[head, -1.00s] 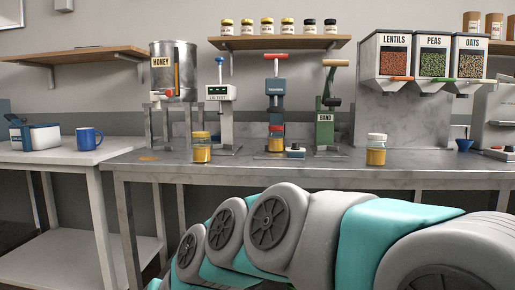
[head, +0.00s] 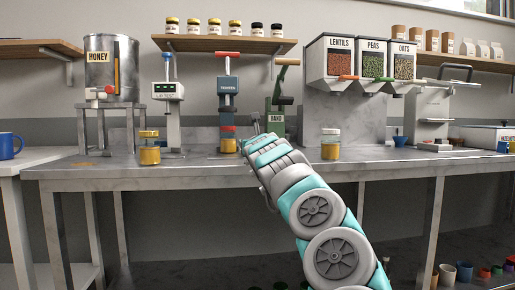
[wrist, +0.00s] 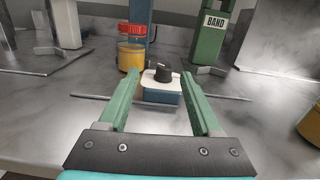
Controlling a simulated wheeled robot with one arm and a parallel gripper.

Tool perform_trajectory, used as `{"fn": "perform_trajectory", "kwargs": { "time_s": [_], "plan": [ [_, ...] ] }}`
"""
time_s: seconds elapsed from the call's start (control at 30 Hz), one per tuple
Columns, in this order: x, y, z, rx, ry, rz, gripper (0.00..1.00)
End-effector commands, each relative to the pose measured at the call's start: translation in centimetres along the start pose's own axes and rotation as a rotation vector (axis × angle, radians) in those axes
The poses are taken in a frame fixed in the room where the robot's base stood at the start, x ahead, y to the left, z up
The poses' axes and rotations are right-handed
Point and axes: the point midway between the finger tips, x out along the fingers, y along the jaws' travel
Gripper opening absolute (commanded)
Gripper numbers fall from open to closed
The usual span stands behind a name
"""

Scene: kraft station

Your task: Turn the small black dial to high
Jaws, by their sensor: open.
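The small black dial (wrist: 163,76) sits on top of a small white and blue box (wrist: 161,92) on the metal bench. A pale mark shows on the dial, but I cannot read its setting. My gripper (wrist: 164,88) is open, its two green fingers pointing at the box, one on each side of it in the wrist view. The fingers look apart from the dial, with nothing between them but the view of the box. In the head view my arm reaches to the bench and hides the dial and box.
A jar with a red lid (wrist: 131,50) stands under the blue press (head: 228,95), just behind and left of the box. The green hand press (wrist: 208,42) is behind right. Other honey jars stand at left (head: 149,150) and right (head: 330,146) on the bench.

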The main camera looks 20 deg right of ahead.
Motion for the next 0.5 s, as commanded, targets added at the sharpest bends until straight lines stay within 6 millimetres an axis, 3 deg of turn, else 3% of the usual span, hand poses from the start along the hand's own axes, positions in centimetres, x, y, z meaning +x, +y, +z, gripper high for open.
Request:
{"fn": "perform_trajectory", "kwargs": {
  "time_s": [0.1,0.5],
  "plan": [
    [0.6,-0.7,-1.3,0.042,0.031,-0.015,0.66],
    [3.7,-0.8,-0.7,0.038,0.030,-0.017,0.66]
  ]
}}
